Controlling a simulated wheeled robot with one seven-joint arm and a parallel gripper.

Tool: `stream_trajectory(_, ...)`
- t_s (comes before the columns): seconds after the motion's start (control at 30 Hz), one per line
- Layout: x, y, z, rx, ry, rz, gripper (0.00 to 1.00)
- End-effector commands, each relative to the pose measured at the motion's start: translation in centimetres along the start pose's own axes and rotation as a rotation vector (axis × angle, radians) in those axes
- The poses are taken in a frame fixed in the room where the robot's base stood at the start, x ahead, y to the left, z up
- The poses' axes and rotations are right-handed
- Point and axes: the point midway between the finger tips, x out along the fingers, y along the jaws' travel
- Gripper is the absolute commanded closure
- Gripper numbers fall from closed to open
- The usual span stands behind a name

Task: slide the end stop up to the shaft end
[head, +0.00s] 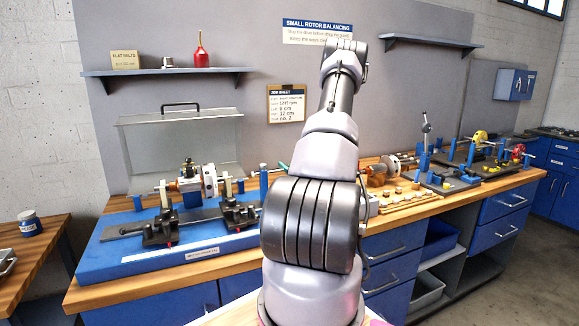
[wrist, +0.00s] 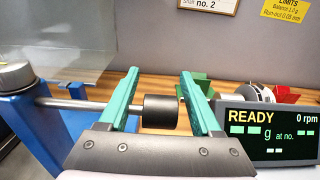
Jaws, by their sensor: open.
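In the wrist view my gripper (wrist: 160,74) is open, its two teal fingers apart. A black cylinder (wrist: 160,111) shows between the fingers, on the right end of a thin grey rod (wrist: 75,105). The rod runs left to a blue post (wrist: 30,125). The cylinder and rod look like the end stop, but I cannot be sure, nor whether a finger touches them.
A display (wrist: 278,130) reading READY and 0 rpm stands right of my gripper. A clear cover (head: 180,140) stands behind the stand. Parts and blue fixtures line the bench at the right. A wall shelf (head: 165,73) hangs above.

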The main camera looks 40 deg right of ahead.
Motion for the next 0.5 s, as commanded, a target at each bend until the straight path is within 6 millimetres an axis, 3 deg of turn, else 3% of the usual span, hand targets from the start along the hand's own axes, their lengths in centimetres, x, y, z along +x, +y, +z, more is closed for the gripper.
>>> stream_trajectory(0.03,-0.01,0.0,0.0,0.0,0.0,0.0,0.35)
stream_trajectory(0.07,-0.02,0.0,0.0,0.0,0.0,0.0,0.43)
stream_trajectory(0.2,-0.03,0.0,0.0,0.0,0.0,0.0,0.96)
stream_trajectory(0.23,-0.03,0.0,0.0,0.0,0.0,0.0,1.0)
stream_trajectory(0.5,-0.05,0.0,0.0,0.0,0.0,0.0,1.0)
